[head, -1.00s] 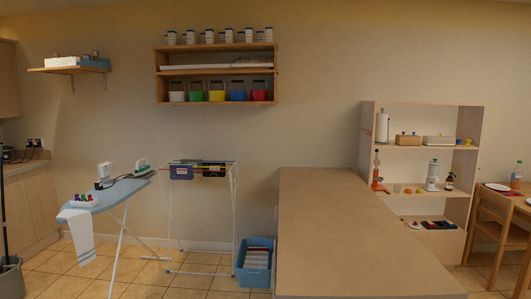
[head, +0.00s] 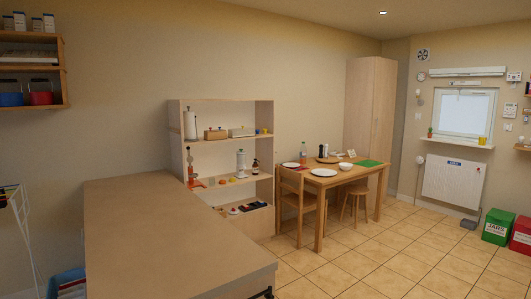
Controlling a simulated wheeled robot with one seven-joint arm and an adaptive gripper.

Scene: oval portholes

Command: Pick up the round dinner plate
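A white round plate (head: 323,172) lies on the near side of the wooden dining table (head: 320,182) in the head view. A second, smaller-looking white plate (head: 290,164) lies at the table's left side on a reddish mat. A white bowl (head: 346,166) stands right of the middle. From here I cannot tell for sure which plate is the dinner plate. My gripper is not in view.
A long bare counter (head: 160,225) fills the left foreground. An open shelf (head: 222,150) stands behind it. A chair (head: 292,200) and stool (head: 356,200) stand at the table. Tiled floor (head: 400,250) is clear to the right; green and red bins (head: 497,227) stand beyond.

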